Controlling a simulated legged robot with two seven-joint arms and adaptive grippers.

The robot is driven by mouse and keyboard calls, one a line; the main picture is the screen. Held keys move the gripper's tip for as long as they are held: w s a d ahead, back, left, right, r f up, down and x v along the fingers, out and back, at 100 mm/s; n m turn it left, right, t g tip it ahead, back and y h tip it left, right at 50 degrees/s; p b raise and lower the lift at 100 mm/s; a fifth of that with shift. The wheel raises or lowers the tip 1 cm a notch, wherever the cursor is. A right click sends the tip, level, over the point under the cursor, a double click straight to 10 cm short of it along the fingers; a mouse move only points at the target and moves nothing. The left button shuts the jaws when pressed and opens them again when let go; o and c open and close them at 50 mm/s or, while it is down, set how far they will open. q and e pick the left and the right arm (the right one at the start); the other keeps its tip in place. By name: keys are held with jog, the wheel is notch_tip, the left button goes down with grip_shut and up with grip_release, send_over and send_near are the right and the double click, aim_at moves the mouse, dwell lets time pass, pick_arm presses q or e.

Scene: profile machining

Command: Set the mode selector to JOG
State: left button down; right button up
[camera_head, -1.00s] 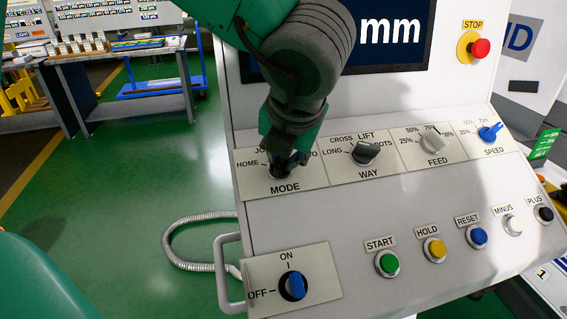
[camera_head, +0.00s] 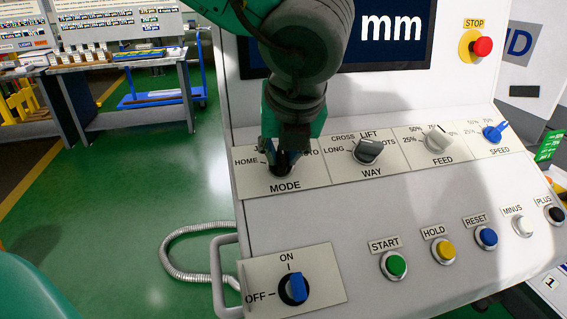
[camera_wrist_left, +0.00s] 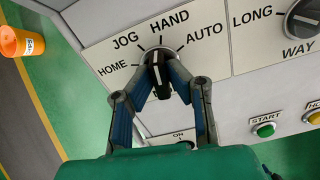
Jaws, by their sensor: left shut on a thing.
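The mode selector is a dark knob (camera_wrist_left: 158,72) on the MODE plate (camera_head: 310,179) at the left end of the panel's knob row. Around it are the labels HOME, JOG, HAND and AUTO. In the wrist view the knob stands nearly upright, its upper end leaning slightly left, towards the side between JOG and HAND; I cannot tell its exact setting. My left gripper (camera_head: 284,163) reaches down from above and is shut on the knob, one finger on each side. In the head view it hides most of the knob and some labels. My right gripper is not in view.
To the right are the WAY knob (camera_head: 368,151), FEED knob (camera_head: 437,139) and SPEED knob (camera_head: 494,133). Below are START (camera_head: 395,265) and other buttons, plus the blue ON/OFF switch (camera_head: 295,288). The red STOP button (camera_head: 482,46) is at upper right. A handle (camera_head: 217,270) edges the panel.

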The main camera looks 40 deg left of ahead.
pick_arm(q)
jog(key=shift+s+f+n+b, duration=0.2)
jog(key=shift+f+n+b, duration=0.2)
jog(key=shift+n, duration=0.3)
jog(key=shift+r+n, duration=0.15)
jog(key=shift+n, duration=0.25)
jog(key=shift+a+n+b, duration=0.1)
jog(key=shift+n+b, duration=0.7)
jog(key=shift+b, duration=0.15)
jog(key=n+b, duration=0.1)
jog(key=n, duration=0.1)
jog(key=shift+n+b, duration=0.3)
jog(key=shift+b, duration=0.1)
jog(key=c, duration=1.4)
grip_release()
jog(key=shift+s, duration=0.1)
jog(key=shift+c, duration=0.2)
jog(key=shift+r, duration=0.1)
